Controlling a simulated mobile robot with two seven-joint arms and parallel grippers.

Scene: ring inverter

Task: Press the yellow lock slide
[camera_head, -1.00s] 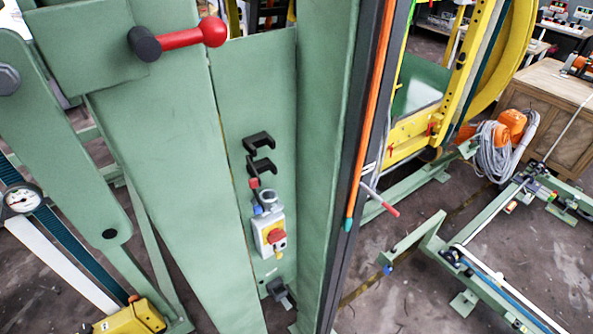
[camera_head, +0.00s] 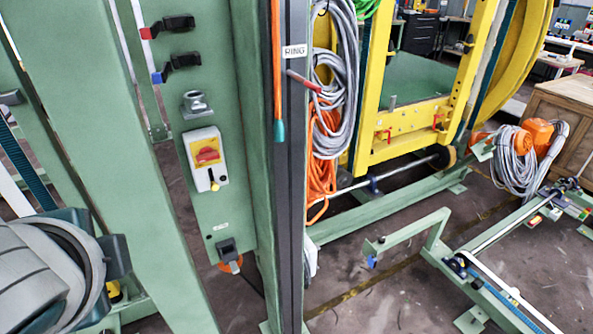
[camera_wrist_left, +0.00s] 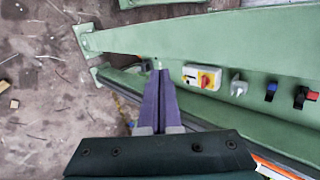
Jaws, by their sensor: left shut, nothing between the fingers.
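The yellow lock slide (camera_head: 214,186) is a small yellow tip on a dark slot, low on a white switch box (camera_head: 192,145). Above it is a red rotary knob (camera_head: 207,156) on a yellow plate. The box is mounted on a green panel. My left wrist enters at the lower left of the head view, with its fingertips not visible there. In the left wrist view my left gripper (camera_wrist_left: 160,72) is shut and empty, its purple fingers beside the switch box (camera_wrist_left: 202,77) and apart from it in the picture. The slide is too small to make out there. My right gripper is not in view.
A grey socket (camera_head: 196,103) and dark hooks (camera_head: 172,27) with red and blue ends sit above the box. A dark fitting (camera_head: 228,250) is below it. Green posts flank the panel. Grey and orange cables (camera_head: 323,150) hang to the right.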

